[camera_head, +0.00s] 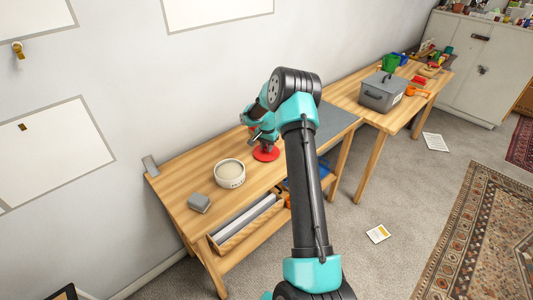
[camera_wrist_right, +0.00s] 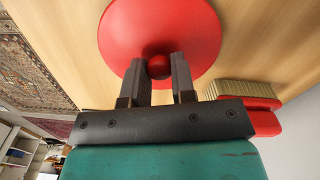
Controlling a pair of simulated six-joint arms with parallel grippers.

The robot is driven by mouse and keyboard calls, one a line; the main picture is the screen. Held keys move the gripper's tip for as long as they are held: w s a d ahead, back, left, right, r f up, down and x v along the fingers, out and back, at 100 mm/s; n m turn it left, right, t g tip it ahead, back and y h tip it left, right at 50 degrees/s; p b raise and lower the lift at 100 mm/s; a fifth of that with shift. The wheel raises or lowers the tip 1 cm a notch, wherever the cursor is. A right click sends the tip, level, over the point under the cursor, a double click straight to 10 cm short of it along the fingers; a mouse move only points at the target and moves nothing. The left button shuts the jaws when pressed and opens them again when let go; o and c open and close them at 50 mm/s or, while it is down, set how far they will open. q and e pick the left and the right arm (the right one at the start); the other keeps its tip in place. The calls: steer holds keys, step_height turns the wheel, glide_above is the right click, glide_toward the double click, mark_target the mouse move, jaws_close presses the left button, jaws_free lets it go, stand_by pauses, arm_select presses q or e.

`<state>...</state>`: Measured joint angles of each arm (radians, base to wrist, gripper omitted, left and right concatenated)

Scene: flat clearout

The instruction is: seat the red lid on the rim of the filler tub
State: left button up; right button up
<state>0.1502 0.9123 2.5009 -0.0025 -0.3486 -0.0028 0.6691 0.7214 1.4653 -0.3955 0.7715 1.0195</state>
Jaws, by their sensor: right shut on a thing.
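The red lid (camera_head: 266,154) is a round disc with a red ball knob, at or just above the wooden bench top to the right of the filler tub. It fills the top of the right wrist view (camera_wrist_right: 160,30). My right gripper (camera_head: 264,142) is above the lid, shut on its knob (camera_wrist_right: 159,66). Whether the lid touches the bench I cannot tell. The filler tub (camera_head: 230,182) is a round white open tub with pale beige filler, upright on the bench, apart from the lid. My left gripper is not in view.
A small grey block (camera_head: 199,203) lies left of the tub. A red brush (camera_wrist_right: 255,95) lies beside the lid. A grey mat (camera_head: 336,120) covers the bench's right end. A second table (camera_head: 350,95) holds a grey lidded box (camera_head: 383,96). Bare bench surrounds the tub.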

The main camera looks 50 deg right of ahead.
steer(key=shift+r, duration=0.1)
steer(key=shift+r, duration=1.45)
steer(key=shift+s+a+r, duration=0.1)
steer(key=shift+a+r, duration=0.1)
steer(key=shift+r, duration=0.1)
steer(key=s+a, duration=0.3)
steer(key=a, duration=0.1)
steer(key=s+a+r, duration=0.1)
steer(key=s+a, duration=0.2)
steer(key=a, duration=0.1)
steer(key=s+a, duration=0.3)
steer(key=a, duration=0.1)
steer(key=shift+s+a+r, duration=0.1)
steer(key=shift+a+r, duration=0.05)
steer(key=shift+a, duration=0.15)
